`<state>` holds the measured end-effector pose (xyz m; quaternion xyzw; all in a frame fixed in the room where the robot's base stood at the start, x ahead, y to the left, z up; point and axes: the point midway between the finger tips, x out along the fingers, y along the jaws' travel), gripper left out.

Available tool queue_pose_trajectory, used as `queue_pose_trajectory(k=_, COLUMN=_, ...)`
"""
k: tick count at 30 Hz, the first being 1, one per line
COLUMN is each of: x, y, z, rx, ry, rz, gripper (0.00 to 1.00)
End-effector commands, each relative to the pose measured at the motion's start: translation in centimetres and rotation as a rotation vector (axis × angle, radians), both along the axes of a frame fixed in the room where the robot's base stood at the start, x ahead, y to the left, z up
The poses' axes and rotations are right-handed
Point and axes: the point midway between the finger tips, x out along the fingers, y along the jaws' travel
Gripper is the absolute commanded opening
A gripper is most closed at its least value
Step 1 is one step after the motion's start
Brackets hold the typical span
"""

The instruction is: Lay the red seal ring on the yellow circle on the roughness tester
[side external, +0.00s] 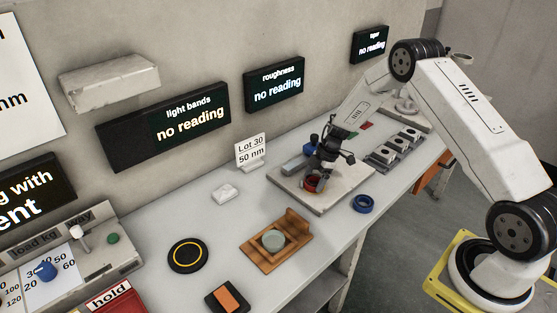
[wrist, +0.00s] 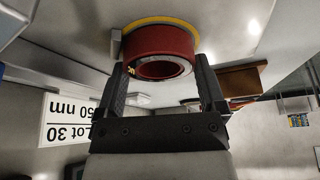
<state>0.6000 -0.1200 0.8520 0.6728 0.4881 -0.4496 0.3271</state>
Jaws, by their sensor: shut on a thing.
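The red seal ring (wrist: 160,42) is between the fingertips of my gripper (wrist: 161,64) in the wrist view, and my gripper is shut on it. The yellow circle (wrist: 162,20) shows as an arc just behind the ring; the ring covers most of it. I cannot tell whether the ring touches the surface or hangs slightly above. In the side external view the red ring (side external: 314,184) is under my gripper (side external: 318,174), low over the pale plate of the roughness tester (side external: 298,200). The fingers hide part of the ring there.
A blue ring (side external: 363,204) lies right of the plate. A wooden holder with a greenish disc (side external: 273,240) and a black disc with a yellow ring (side external: 187,256) stand nearer. A block with several holders (side external: 398,147) is behind right. A Lot 30 card (side external: 251,151) stands left of the tester.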

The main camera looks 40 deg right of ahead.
Motion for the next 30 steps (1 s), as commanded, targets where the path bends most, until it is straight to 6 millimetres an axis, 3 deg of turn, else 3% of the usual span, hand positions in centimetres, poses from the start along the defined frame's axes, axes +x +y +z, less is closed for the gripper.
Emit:
queue_pose_trajectory(k=2, x=0.0, y=0.0, z=-0.2, rx=0.0, ry=0.0, rz=0.0, gripper=0.18)
queue_pose_trajectory(k=3, x=0.0, y=0.0, z=-0.2, rx=0.0, ry=0.0, rz=0.0, gripper=0.92)
queue_pose_trajectory(k=4, x=0.0, y=0.0, z=-0.2, rx=0.0, ry=0.0, rz=0.0, gripper=1.0)
queue_pose_trajectory(k=17, x=0.0, y=0.0, z=0.2, rx=0.0, ry=0.0, rz=0.0, gripper=1.0)
queue_pose_trajectory(k=23, x=-0.2, y=-0.7, z=1.7, rx=0.0, ry=-0.002, rz=-0.002, gripper=1.0)
queue_pose_trajectory(k=30, x=-0.6, y=-1.9, z=5.0, rx=-0.001, ry=-0.003, rz=-0.002, gripper=1.0)
